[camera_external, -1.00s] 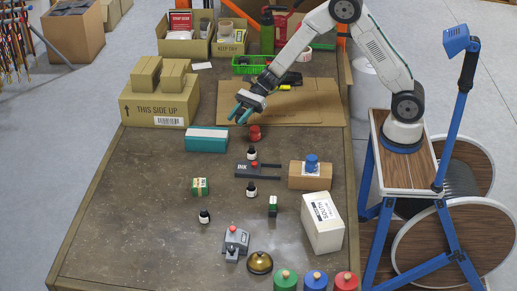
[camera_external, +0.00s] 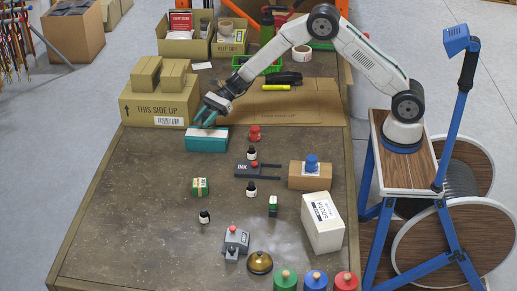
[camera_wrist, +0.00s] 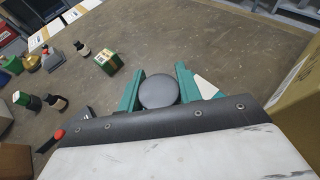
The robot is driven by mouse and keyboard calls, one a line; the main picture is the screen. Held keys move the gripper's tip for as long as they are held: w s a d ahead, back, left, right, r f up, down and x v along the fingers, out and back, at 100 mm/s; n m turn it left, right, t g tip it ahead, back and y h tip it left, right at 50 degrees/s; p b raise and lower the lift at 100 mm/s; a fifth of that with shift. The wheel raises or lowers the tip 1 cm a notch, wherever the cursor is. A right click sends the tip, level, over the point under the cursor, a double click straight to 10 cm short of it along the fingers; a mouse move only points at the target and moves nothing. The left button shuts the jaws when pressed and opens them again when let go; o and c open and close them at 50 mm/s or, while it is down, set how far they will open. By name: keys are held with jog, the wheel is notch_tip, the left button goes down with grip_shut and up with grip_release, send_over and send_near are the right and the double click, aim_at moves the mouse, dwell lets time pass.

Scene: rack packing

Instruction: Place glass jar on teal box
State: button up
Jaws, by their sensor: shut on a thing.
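The teal box (camera_external: 207,144) with a pale top stands on the table in front of the cardboard stack. My gripper (camera_external: 207,118) is over the back of this box in the external view, with its teal fingers pointing down. In the wrist view my gripper (camera_wrist: 160,92) is shut on a round thing with a dark grey lid, which I take to be the glass jar (camera_wrist: 158,91). The jar's body is hidden under its lid, and I cannot make it out in the external view. I cannot tell whether it touches the box.
Stacked cartons (camera_external: 160,108) stand close left of the gripper. A flat cardboard sheet (camera_external: 290,103) lies to the right. The table's left front is clear.

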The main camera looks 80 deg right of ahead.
jog(key=shift+w, duration=0.35)
jog(key=shift+f, duration=1.75)
jog(key=shift+f, duration=0.15)
jog(key=o, duration=1)
jog(key=shift+o, duration=0.2)
